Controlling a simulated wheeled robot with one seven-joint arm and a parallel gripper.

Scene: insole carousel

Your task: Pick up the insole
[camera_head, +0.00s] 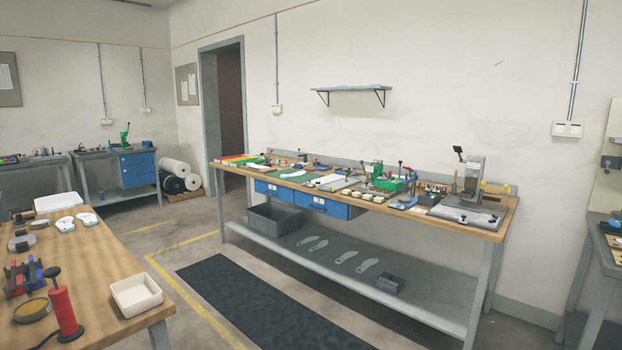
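Several insole-shaped pieces are in view, and I cannot tell which one is the task's insole. A pair of white insole shapes (76,222) lies on the wooden table at the left. Several grey-white sole shapes (344,257) lie in a row on the lower shelf of the long workbench. A pale flat piece (258,167), perhaps an insole, lies at the left part of the workbench top; it is too small to be sure. My gripper is not in view.
The long workbench (470,231) carries tools, green presses and a grey machine. A grey bin (275,219) sits on its lower shelf. A white tray (136,295) and red tool (65,311) stand on the left table (110,265). A dark floor mat (245,295) lies clear between them.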

